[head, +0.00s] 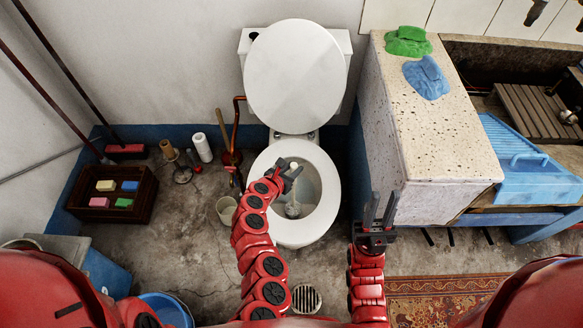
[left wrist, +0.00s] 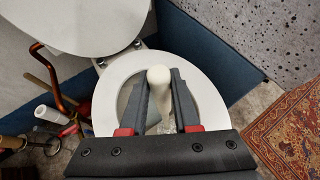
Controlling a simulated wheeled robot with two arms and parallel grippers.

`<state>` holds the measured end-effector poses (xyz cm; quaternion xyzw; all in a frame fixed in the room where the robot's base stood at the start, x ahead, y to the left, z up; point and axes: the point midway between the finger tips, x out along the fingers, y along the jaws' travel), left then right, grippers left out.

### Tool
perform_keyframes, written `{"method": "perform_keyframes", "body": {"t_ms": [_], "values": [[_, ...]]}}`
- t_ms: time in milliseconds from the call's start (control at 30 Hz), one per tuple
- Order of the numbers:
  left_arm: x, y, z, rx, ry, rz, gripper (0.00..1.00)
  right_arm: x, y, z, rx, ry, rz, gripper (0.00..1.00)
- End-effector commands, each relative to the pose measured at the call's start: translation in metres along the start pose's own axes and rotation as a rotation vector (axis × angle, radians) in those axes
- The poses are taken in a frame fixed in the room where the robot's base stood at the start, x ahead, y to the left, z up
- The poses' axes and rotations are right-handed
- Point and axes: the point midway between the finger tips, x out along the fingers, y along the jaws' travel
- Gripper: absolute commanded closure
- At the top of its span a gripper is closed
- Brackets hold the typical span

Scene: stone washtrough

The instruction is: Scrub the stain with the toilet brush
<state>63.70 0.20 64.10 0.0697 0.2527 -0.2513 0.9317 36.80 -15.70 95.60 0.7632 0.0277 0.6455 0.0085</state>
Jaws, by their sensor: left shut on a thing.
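The white toilet (head: 325,200) stands against the back wall with its lid (head: 295,75) raised. My left gripper (head: 291,172) is over the bowl, shut on the pale handle of the toilet brush (head: 293,209). The brush points down into the bowl, and its head shows low inside. In the left wrist view the pale handle end (left wrist: 158,76) sits between the fingers (left wrist: 160,100), above the toilet seat (left wrist: 108,95). I cannot make out a stain; the gripper and brush hide part of the bowl. My right gripper (head: 380,210) is open and empty, right of the toilet.
A speckled stone block (head: 430,130) with green and blue cloths stands close right of the toilet. Left are a paper roll (head: 202,148), a plunger-like tool (head: 228,150), a small cup (head: 226,210) and a dark crate (head: 140,190) of sponges. A floor drain (head: 306,299) lies in front.

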Motion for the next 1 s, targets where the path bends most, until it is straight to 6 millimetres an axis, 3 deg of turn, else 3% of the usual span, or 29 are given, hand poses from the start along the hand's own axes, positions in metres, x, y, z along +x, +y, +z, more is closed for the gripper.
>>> {"method": "perform_keyframes", "body": {"t_ms": [1000], "values": [[-0.039,-0.026,-0.022,0.001,0.000,0.001,1.00,0.011,0.001,-0.002,0.000,0.000,0.000,0.72]]}}
